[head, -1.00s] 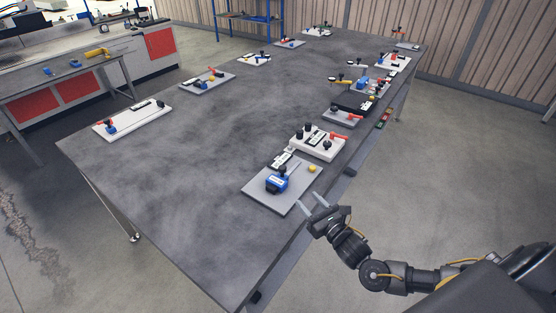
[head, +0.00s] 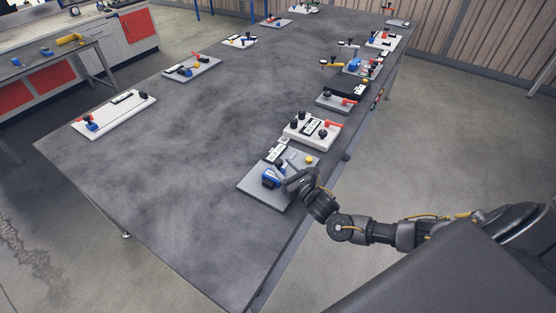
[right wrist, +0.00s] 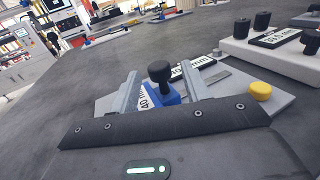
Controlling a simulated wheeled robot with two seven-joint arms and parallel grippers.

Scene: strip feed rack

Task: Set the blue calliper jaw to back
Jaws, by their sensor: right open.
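The blue calliper jaw (head: 269,178) sits on a grey base plate (head: 258,197) near the right edge of the table. In the right wrist view the blue jaw (right wrist: 168,96) carries an upright black knob (right wrist: 160,73) and a white label reading 40 mm. My right gripper (head: 283,175) is over the plate, close to the jaw. In the wrist view its two open fingers (right wrist: 160,82) stand on either side of the knob and jaw. I cannot tell whether they touch it. My left gripper is not in view.
A yellow button (head: 309,160) and a black-and-white mm label (head: 276,152) are on the same plate. A white fixture (head: 325,140) with black knobs and a red lever stands just behind. More fixtures line both table sides; the table's middle (head: 190,160) is clear.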

